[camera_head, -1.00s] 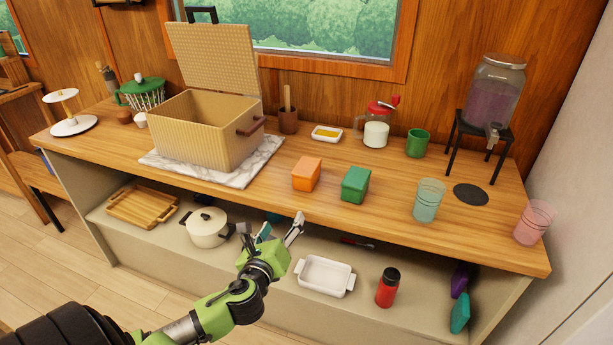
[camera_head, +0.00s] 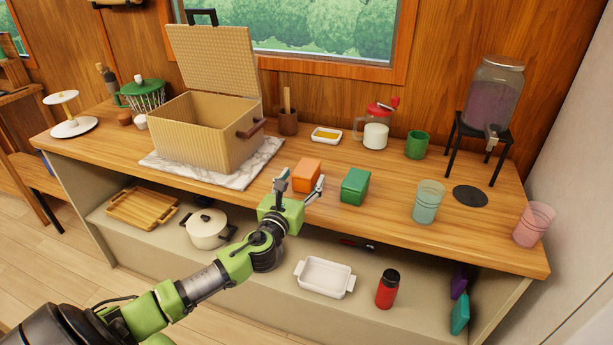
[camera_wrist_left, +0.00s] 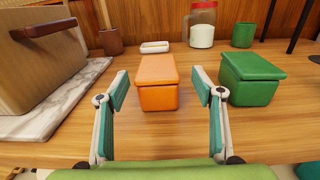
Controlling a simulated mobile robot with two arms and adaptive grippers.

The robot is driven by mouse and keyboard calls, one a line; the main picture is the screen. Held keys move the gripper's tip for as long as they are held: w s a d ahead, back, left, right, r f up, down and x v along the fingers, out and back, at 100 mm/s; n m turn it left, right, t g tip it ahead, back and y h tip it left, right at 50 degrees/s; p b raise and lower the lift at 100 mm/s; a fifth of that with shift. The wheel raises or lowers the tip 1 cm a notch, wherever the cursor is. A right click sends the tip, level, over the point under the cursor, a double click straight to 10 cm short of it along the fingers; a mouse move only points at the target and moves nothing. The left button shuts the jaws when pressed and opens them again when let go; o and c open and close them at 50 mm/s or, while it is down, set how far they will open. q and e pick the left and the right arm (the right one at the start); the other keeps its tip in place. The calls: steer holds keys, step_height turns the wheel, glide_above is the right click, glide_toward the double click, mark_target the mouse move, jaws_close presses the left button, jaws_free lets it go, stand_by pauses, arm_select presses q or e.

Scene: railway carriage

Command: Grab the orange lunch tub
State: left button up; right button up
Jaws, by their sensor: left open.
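The orange lunch tub (camera_head: 307,174) sits upright with its lid on, near the front of the wooden counter. In the left wrist view the orange tub (camera_wrist_left: 157,82) is centred, just beyond and between my spread fingers. My left gripper (camera_head: 299,184) is open and empty at the counter's front edge, pointing at the tub. It also shows in the left wrist view (camera_wrist_left: 160,92), with one finger on each side of the tub's line. My right gripper is not in view.
A green tub (camera_head: 355,186) stands close to the right of the orange one. An open ribbed box (camera_head: 205,145) stands on a marble slab (camera_head: 250,176) to the left. Behind are a small yellow-filled dish (camera_head: 327,134) and a jar (camera_head: 375,136). A teal cup (camera_head: 427,202) stands further right.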

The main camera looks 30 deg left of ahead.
mark_target(307, 167)
arm_select(q)
steer(key=x, duration=0.5)
steer(key=shift+w+a+f, duration=0.1)
steer(key=shift+a, duration=0.1)
steer(key=c, duration=1.4)
